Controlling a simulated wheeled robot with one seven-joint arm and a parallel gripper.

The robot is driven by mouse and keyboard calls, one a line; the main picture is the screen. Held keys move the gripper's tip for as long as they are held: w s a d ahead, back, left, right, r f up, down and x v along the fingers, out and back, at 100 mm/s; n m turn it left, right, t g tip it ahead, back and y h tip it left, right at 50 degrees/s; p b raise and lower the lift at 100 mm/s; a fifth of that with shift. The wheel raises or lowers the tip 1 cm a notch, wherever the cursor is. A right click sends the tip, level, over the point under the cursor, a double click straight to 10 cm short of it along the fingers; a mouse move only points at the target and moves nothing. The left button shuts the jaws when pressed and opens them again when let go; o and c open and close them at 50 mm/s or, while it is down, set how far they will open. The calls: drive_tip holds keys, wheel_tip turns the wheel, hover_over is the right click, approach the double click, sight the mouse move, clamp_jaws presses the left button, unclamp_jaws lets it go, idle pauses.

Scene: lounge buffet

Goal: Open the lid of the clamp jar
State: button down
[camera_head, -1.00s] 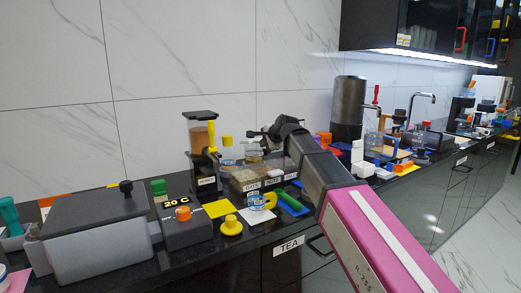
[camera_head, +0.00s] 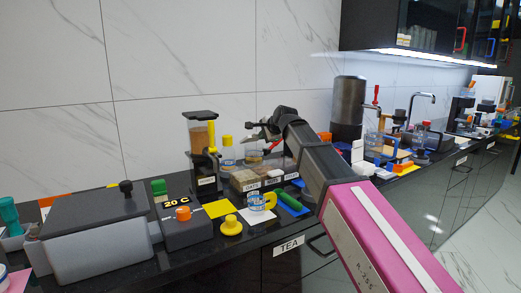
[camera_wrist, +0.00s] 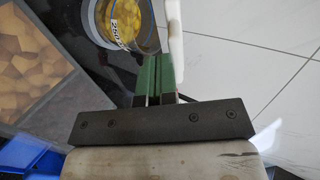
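A small glass jar with pale yellow contents, which looks like the clamp jar (camera_head: 254,153), stands behind the clear bins on the counter. In the wrist view a round glass jar (camera_wrist: 122,22) shows at the top, with yellow pieces, a label and a blue rim. I cannot tell whether its lid is open. My gripper (camera_wrist: 155,62) has its green-padded fingers close together, beside and apparently just right of the jar in the wrist view. I see nothing between them. In the head view my gripper (camera_head: 254,132) is above the jar, partly hiding it.
A yellow-capped jar (camera_head: 228,155) and a dispenser (camera_head: 202,140) stand left of the clamp jar. Labelled bins (camera_head: 245,181) and a blue-and-white cup (camera_head: 258,203) are in front. A white strip (camera_wrist: 175,30) stands beside my fingers. The tiled wall is behind.

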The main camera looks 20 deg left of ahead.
drive_tip(key=shift+w+a+r, duration=0.2)
drive_tip(key=shift+a+r, duration=0.05)
drive_tip(key=shift+r, duration=0.3)
drive_tip(key=shift+w+a+r, duration=0.15)
drive_tip(key=shift+a+r, duration=0.05)
drive_tip(key=shift+r, duration=0.3)
drive_tip(key=shift+w+a+r, duration=0.55)
drive_tip(key=shift+a+r, duration=0.1)
drive_tip(key=shift+r, duration=0.2)
drive_tip(key=shift+w+a+r, duration=0.55)
drive_tip(key=shift+a+r, duration=0.2)
